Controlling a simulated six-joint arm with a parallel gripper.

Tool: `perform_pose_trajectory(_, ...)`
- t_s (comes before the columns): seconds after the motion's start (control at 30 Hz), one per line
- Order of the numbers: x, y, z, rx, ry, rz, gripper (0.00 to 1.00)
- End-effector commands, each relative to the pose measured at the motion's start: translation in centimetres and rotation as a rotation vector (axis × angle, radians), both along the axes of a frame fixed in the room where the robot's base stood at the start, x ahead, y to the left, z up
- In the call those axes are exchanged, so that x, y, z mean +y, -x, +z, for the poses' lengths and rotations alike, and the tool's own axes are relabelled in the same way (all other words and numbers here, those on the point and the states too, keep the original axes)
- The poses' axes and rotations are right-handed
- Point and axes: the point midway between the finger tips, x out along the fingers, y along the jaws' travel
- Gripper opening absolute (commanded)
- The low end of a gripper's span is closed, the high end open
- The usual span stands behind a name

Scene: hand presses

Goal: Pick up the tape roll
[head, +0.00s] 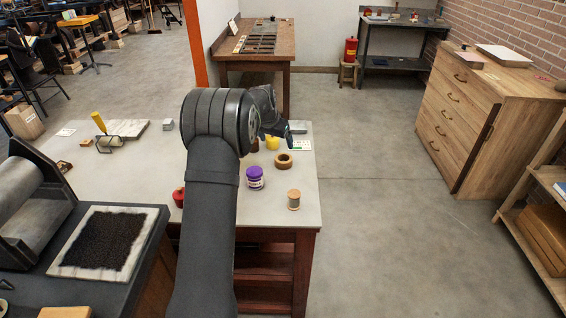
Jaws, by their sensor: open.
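The tape roll (283,161), a brown ring lying flat, sits on the right part of the pale-topped table (305,202). My gripper (277,135) is dark and shows small at the end of my arm, beyond the tape roll in the picture and apart from it. It is open, and no object shows between its fingers. My arm hides part of the table's middle.
A brayer (106,135) lies at the left. The table's right edge is close to the roll.

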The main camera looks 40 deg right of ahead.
Motion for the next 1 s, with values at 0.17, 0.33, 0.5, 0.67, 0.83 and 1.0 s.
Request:
perform_pose_trajectory(0.17, -1.4, -0.5, -3.9, 0.002, -0.002, 0.001, 0.90)
perform_pose_trajectory(0.33, -2.5, -0.9, -6.5, 0.002, 0.000, 0.001, 0.90)
perform_pose_trajectory(0.5, -3.0, -1.1, -7.7, 0.001, 0.000, 0.003, 0.90)
perform_pose_trajectory(0.67, -3.4, -1.3, -8.9, 0.002, 0.001, 0.002, 0.90)
perform_pose_trajectory(0.83, -4.3, -1.6, -11.3, 0.002, 0.000, 0.002, 0.90)
perform_pose_trajectory(1.0, -4.8, -1.8, -12.5, 0.002, 0.002, 0.002, 0.90)
